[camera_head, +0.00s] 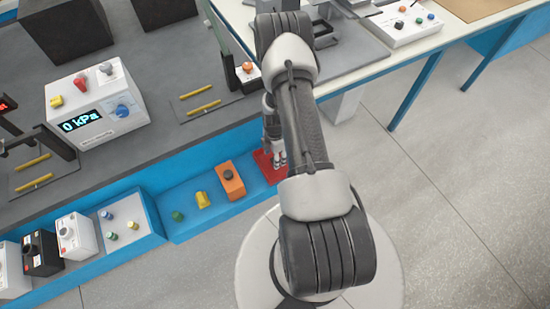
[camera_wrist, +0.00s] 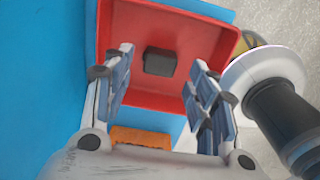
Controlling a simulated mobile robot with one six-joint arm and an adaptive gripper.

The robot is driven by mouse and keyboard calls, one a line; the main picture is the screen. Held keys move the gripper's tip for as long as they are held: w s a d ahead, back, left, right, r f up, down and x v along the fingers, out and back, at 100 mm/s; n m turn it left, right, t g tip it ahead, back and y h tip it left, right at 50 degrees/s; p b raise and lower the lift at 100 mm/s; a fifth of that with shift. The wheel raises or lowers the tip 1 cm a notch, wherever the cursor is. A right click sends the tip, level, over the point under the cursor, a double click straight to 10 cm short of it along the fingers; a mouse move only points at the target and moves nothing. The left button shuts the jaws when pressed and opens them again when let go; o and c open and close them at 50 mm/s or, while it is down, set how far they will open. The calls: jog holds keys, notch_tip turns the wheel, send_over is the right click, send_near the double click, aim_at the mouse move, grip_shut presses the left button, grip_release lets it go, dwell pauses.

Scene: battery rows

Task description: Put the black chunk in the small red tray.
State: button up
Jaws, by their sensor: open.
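The small red tray (camera_head: 261,166) sits at the right end of the blue shelf in the head view, partly hidden by my arm and gripper. In the wrist view the red tray (camera_wrist: 146,18) fills the upper middle. The black chunk (camera_wrist: 160,61) shows within the tray's walls, near its middle, and seems to lie on its floor. The chunk cannot be made out in the head view. My gripper (camera_wrist: 162,62) is open, pointing at the tray, with one finger on each side of the chunk and visible gaps to it. It also shows in the head view (camera_head: 275,158).
An orange box (camera_head: 230,180) with a dark knob stands just left of the tray, with yellow (camera_head: 202,200) and green (camera_head: 177,216) pieces further left. A white pressure box (camera_head: 97,105) reading 0 kPa stands on the grey bench. Open floor lies to the right.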

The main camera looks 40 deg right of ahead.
jog(key=w+a+r+m+t+p, duration=0.1)
jog(key=a+r+m, duration=0.15)
jog(key=r, duration=0.95)
jog(key=w+a+r+m, duration=0.15)
jog(key=a+r, duration=0.25)
jog(key=r, duration=0.8)
jog(key=w+a+r+m+t+p, duration=0.15)
jog(key=a+r, duration=0.25)
jog(key=r, duration=0.9)
jog(key=s+a+r+m+t, duration=0.1)
jog(key=s+a+r+m, duration=0.4)
jog(key=s, duration=0.4)
jog(key=s+a+r+m+t, duration=0.1)
jog(key=s+a+r+m, duration=0.3)
jog(key=s+a+r, duration=0.4)
notch_tip(320, 180, up, 2)
jog(key=shift+s+r+m, duration=0.15)
jog(key=shift+s+m, duration=0.2)
jog(key=shift+s, duration=0.7)
jog(key=shift+a, duration=0.1)
jog(key=shift+c, duration=0.5)
